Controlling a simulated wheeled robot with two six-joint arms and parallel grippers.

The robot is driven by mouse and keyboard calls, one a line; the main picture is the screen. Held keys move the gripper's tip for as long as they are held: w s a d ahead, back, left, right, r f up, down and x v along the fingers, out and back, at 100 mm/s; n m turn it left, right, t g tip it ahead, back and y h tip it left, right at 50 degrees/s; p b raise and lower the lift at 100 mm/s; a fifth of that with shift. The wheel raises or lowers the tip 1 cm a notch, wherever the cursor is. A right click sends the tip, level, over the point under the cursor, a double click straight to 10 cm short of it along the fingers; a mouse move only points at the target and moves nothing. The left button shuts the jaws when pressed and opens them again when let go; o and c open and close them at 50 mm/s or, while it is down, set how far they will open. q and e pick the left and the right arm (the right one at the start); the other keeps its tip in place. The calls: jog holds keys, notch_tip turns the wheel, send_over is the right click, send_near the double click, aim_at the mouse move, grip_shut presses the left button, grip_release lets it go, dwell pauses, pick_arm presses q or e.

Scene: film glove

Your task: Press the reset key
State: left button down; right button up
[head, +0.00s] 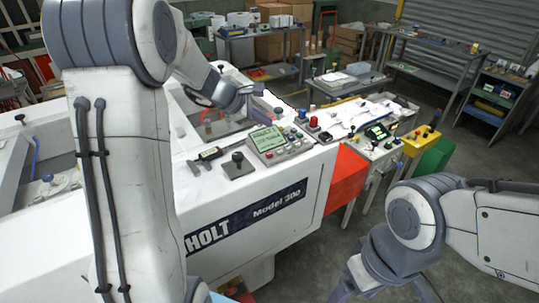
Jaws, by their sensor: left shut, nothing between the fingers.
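A grey control box with a green display (265,139) sits on top of the white HOLT machine (240,212). Small keys, some of them red, sit beside and below the display; they are too small for me to tell which is the reset key. My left gripper (260,98) is shut and empty, above and behind the control box, apart from it. My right gripper (388,292) is low at the bottom edge, well away from the box. Its fingertips are cut off by the frame.
A black-knobbed joystick (238,163) and a caliper (208,155) lie left of the box. Red and blue knobs stand to its right. A second panel with a green screen (377,131) and a yellow control box (421,141) are farther right. Benches stand behind.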

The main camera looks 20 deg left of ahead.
pick_arm(q)
jog(key=b, duration=0.6)
send_over(269, 155)
jog(key=a, duration=0.1)
notch_tip(269, 155, down, 7)
jog(key=shift+s+f, duration=0.1)
jog(key=shift+s, duration=0.05)
jog(key=shift+f+b, duration=0.45)
jog(key=shift+f, duration=0.1)
jog(key=shift+f, duration=0.1)
dwell(0.8)
jog(key=shift+f+b, duration=0.3)
jog(key=shift+b, duration=0.15)
jog(key=shift+f+b, duration=0.45)
dwell(0.5)
jog(key=shift+r, duration=0.15)
jog(key=shift+r+p, duration=0.7)
jog(key=shift+r, duration=0.05)
